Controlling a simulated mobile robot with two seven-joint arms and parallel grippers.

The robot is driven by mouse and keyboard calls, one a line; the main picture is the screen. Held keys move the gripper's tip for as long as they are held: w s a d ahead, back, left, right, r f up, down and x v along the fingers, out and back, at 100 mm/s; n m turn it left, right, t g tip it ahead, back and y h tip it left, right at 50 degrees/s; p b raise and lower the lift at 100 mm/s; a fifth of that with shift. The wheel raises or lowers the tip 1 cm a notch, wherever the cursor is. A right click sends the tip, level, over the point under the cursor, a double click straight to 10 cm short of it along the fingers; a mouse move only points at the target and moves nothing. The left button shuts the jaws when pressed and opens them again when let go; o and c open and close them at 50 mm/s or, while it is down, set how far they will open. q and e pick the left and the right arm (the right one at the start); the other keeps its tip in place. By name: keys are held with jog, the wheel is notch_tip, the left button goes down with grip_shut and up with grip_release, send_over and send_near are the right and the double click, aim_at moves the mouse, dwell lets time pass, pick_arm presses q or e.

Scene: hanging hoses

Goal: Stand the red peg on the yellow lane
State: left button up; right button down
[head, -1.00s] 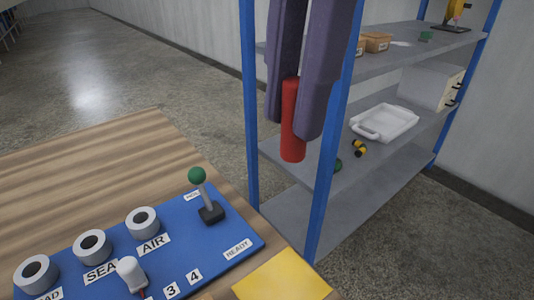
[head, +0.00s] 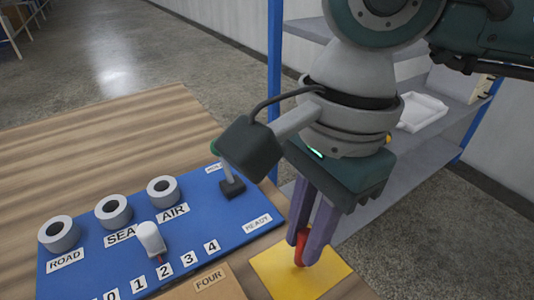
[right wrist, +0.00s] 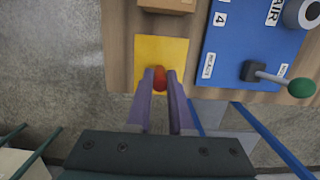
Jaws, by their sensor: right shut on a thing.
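The red peg (head: 300,249) is between the purple fingers of my right gripper (head: 310,246), which is shut on it. The peg is roughly upright, and the fingers hide much of it. Its lower end is over the yellow lane (head: 325,278), a flat yellow square at the table's edge; I cannot tell whether it touches. In the right wrist view the red peg (right wrist: 160,78) shows between the fingertips, in front of the yellow lane (right wrist: 160,47). My left gripper is not in view.
A blue panel (head: 110,255) with grey rings, a white-knobbed lever (head: 151,238) and labels lies left of the lane. A cardboard-coloured block (head: 215,284) marked FOUR sits beside the lane. A shelf with a white tray (head: 423,111) stands behind.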

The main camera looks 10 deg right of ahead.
jog(key=shift+f, duration=0.6)
